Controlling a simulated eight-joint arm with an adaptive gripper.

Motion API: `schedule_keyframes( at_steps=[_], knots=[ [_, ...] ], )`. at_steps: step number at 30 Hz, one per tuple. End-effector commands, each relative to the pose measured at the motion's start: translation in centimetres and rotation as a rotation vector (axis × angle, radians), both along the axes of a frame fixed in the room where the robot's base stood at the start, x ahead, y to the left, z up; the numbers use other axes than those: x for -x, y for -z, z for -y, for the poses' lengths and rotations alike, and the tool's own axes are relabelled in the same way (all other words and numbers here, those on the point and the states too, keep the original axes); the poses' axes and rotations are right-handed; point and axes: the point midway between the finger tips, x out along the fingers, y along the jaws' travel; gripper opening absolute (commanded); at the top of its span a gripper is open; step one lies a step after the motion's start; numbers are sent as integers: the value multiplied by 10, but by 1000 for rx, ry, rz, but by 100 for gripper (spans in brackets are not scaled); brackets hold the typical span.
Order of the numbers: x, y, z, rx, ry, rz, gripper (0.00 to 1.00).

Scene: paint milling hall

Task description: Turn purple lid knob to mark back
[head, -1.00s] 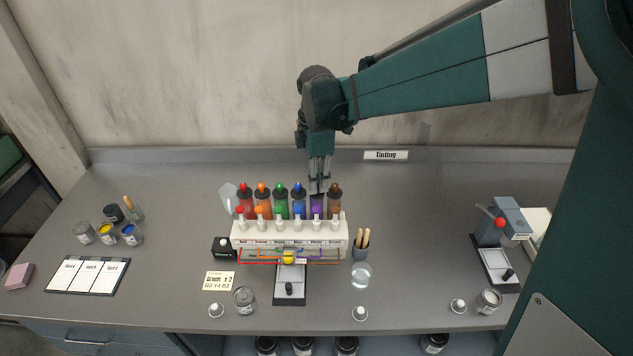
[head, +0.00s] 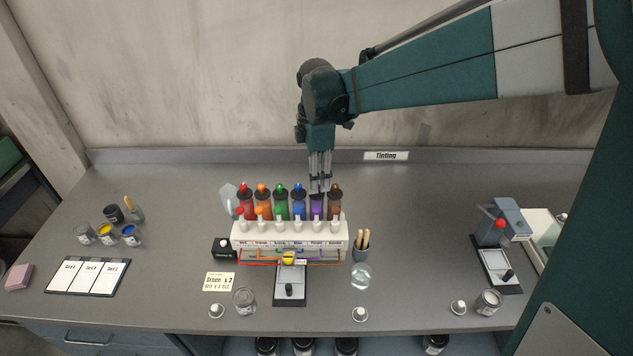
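The purple canister (head: 317,208) stands in the back row of the tinting dispenser (head: 290,238), between the blue canister (head: 298,205) and the brown canister (head: 335,205). My gripper (head: 318,190) points straight down with its fingertips at the top of the purple canister. The fingers hide the purple lid knob, and its mark cannot be seen. The two fingers look close together around the knob's place. At this size I cannot tell whether they are shut on it.
Red (head: 245,203), orange (head: 262,203) and green (head: 280,205) canisters stand left of the blue one. White spouts line the dispenser front. A cup with sticks (head: 361,250) is close on the right. The bench behind the dispenser is clear.

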Motion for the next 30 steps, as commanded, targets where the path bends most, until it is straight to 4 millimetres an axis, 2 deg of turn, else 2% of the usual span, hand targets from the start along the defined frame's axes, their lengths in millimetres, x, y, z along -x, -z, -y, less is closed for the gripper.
schedule_keyframes(
  at_steps=[18,24,30],
  knots=[
    [0,-86,0,0,0,0,28],
    [1,-100,0,0,0,0,28],
    [0,-102,0,0,0,0,28]
  ],
)
